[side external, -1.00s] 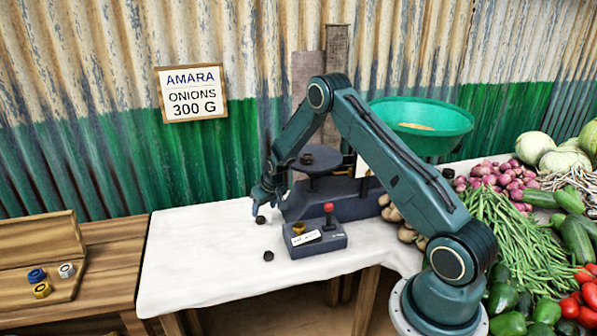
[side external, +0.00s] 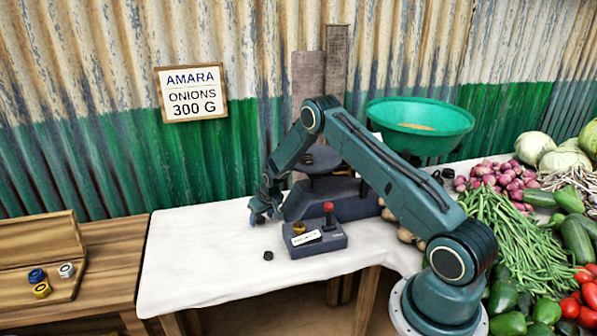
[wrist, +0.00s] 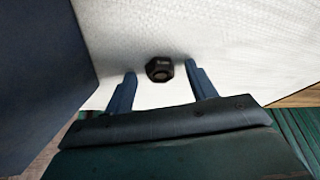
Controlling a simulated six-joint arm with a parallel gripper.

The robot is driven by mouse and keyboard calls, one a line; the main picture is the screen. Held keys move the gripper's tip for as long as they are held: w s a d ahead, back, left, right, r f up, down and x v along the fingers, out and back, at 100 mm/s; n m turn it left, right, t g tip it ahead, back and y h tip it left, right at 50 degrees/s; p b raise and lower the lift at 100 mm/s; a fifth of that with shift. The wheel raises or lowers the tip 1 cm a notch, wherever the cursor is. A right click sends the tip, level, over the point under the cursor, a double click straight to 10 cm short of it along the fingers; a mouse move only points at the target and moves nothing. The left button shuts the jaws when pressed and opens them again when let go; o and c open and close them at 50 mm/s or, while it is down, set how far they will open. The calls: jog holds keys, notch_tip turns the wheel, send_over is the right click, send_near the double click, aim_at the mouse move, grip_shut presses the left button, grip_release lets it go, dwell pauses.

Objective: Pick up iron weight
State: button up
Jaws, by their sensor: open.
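A dark iron weight (wrist: 159,69), hexagonal with a hollow in its top, sits on the white cloth in the wrist view. My gripper (wrist: 160,72) is open, with one fingertip on each side of it and a gap on both sides.
A dark box (side external: 318,241) with a red-knobbed lever and a brass weight stands right of my gripper. The balance scale (side external: 330,196) is behind it. Vegetables fill the right. A wooden tray (side external: 62,288) holds coloured weights at left. The cloth's left half is clear.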

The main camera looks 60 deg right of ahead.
aim_at(262, 219)
jog(key=shift+c, duration=0.5)
jog(key=c, duration=1)
jog(key=shift+r, duration=0.1)
notch_tip(262, 219, up, 20)
jog(key=shift+f, duration=0.1)
dwell(0.5)
